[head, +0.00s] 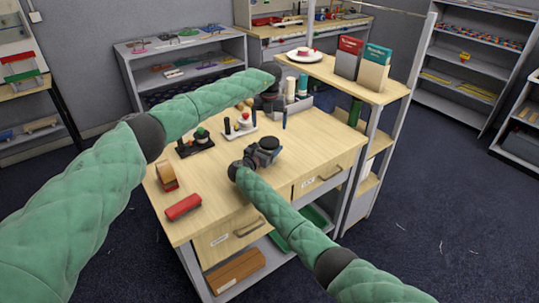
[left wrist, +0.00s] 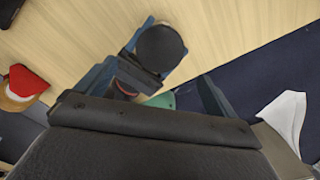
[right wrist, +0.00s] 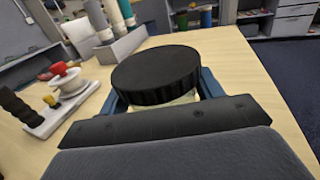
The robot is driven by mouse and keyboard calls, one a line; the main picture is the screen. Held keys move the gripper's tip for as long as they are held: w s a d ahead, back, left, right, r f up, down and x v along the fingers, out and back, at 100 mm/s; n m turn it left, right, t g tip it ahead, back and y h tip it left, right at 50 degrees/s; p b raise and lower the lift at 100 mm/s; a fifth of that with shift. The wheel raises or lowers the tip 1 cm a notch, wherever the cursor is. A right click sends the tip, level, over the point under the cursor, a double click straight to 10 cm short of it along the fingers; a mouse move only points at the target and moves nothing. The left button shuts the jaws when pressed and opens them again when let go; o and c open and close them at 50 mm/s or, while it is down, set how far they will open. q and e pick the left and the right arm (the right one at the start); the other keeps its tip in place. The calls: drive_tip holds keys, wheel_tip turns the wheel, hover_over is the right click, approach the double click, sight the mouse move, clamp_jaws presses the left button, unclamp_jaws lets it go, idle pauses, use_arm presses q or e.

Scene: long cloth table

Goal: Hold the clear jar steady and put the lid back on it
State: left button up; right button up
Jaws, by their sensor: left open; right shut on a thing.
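The clear jar (right wrist: 188,98) stands between the blue fingers of my right gripper (head: 262,153), which is shut on it. Only a pale strip of the jar shows under the lid in the right wrist view. The round black lid (right wrist: 157,74) lies level on top of the jar; whether it is fully seated I cannot tell. The lid also shows in the head view (head: 270,141) and the left wrist view (left wrist: 160,47). My left gripper (head: 271,100) is open and empty, above and behind the jar, apart from the lid.
A white stand with spools (head: 240,126) and a dark stand (head: 195,145) are on the table left of the jar. A grey bin with rolls (head: 292,103) stands behind. A red block (head: 183,207) lies at the front left. The tabletop around the jar is mostly clear.

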sight(269, 141)
use_arm(q)
drive_tip(key=shift+f, duration=0.1)
drive_tip(key=shift+f, duration=3.9)
drive_tip(key=c, duration=1)
drive_tip(key=o, duration=1.1)
drive_tip(key=shift+r, duration=2.25)
